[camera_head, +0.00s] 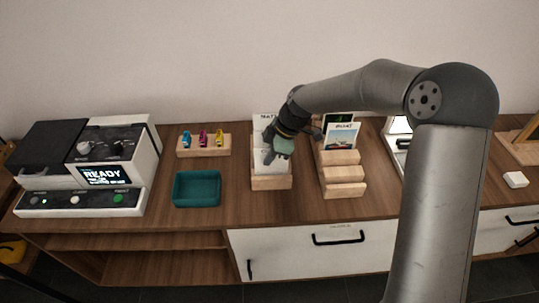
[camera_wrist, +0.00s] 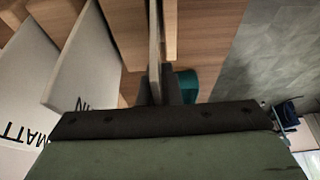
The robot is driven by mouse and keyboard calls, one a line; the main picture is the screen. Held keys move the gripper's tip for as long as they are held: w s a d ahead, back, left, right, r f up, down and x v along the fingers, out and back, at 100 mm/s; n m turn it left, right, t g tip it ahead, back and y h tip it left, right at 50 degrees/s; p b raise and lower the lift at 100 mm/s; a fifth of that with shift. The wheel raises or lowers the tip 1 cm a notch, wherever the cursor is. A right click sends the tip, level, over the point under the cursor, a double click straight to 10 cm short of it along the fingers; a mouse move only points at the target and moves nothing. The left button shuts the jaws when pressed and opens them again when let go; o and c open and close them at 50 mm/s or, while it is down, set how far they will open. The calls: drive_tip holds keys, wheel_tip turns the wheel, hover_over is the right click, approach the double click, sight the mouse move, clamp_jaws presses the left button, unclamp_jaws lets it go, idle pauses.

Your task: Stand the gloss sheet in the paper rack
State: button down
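The wooden paper rack (camera_head: 271,183) stands mid-counter. A sheet marked MATT (camera_head: 264,120) stands at its back; it also shows in the wrist view (camera_wrist: 22,85). A second sheet (camera_wrist: 85,65), its lettering partly hidden, stands in front of the MATT one. My gripper (camera_head: 270,155) is over the rack's front part, pointing down. In the wrist view its fingers (camera_wrist: 156,90) are closed on a thin pale sheet seen edge-on (camera_wrist: 154,40), apparently the gloss sheet. That sheet's face (camera_head: 266,168) shows below my gripper, at the rack's front. Whether its lower edge is seated is hidden.
A stepped wooden rack with picture cards (camera_head: 343,173) stands close on the right. A teal tray (camera_head: 197,189) and a wooden holder with small coloured items (camera_head: 203,146) are to the left. A printer-like machine (camera_head: 90,165) fills the far left.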

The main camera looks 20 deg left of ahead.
drive_tip(key=shift+f, duration=0.1)
drive_tip(key=c, duration=1.6)
unclamp_jaws()
drive_tip(key=shift+o, duration=0.2)
drive_tip(key=shift+r+p, duration=2.55)
drive_tip(key=shift+r, duration=2)
